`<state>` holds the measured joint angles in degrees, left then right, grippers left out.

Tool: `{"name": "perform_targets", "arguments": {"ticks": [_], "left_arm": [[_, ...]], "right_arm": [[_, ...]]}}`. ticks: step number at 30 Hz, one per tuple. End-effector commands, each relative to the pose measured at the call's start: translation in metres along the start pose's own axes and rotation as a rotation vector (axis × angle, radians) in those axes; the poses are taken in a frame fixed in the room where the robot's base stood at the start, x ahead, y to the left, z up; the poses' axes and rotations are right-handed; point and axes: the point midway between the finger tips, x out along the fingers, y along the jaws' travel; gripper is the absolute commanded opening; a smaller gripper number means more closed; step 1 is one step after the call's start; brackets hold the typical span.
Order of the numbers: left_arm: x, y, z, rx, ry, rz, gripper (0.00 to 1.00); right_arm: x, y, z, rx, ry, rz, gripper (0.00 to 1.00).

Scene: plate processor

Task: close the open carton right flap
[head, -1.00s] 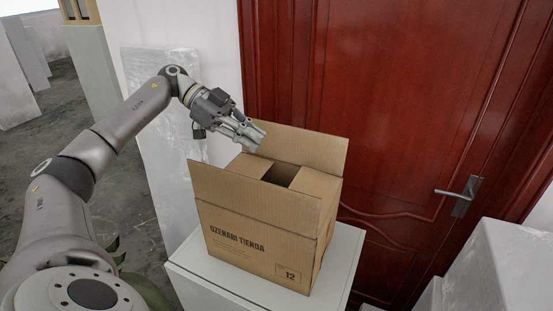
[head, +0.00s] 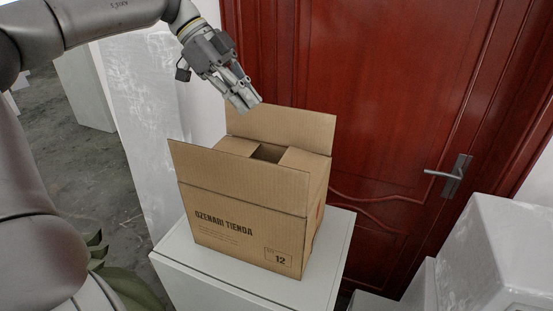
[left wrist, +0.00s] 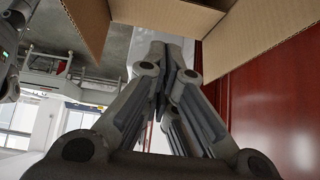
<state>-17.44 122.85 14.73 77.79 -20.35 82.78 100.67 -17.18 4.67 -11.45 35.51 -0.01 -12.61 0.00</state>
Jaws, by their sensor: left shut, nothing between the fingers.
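A brown cardboard carton (head: 240,232) stands on a white stand in the head view. Its long front flap (head: 235,180) and long back flap (head: 290,130) stand up. The short left flap (head: 236,147) and short right flap (head: 305,162) lie inward over the top, with a dark gap between them. My left gripper (head: 250,106) is shut and empty, pointing down right, in front of the back flap's upper left part in the picture. Contact cannot be told. In the left wrist view the shut fingers (left wrist: 166,50) are below carton panels (left wrist: 255,30). My right gripper is not in view.
The white stand (head: 325,250) carries the carton. A red door (head: 400,90) with a metal handle (head: 450,173) is behind it. A white wall panel (head: 145,130) stands at the left. Pale blocks (head: 490,255) stand at the lower right. A plant (head: 125,285) shows at lower left.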

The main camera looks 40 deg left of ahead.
Motion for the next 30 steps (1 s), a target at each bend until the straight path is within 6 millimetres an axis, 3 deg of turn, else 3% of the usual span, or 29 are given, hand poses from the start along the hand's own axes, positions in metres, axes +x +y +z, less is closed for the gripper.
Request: {"name": "perform_targets", "arguments": {"ticks": [8, 21, 30], "left_arm": [[0.023, -0.001, -0.007, 0.010, -0.010, 0.023, 0.00], [0.109, 0.002, -0.007, 0.008, -0.011, 0.025, 0.00], [0.132, 0.001, 0.018, 0.008, -0.010, 0.019, 0.00]], "right_arm": [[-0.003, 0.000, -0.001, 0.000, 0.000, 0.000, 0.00], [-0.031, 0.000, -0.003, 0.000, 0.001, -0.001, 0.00], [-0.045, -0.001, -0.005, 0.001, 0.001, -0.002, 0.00]]}}
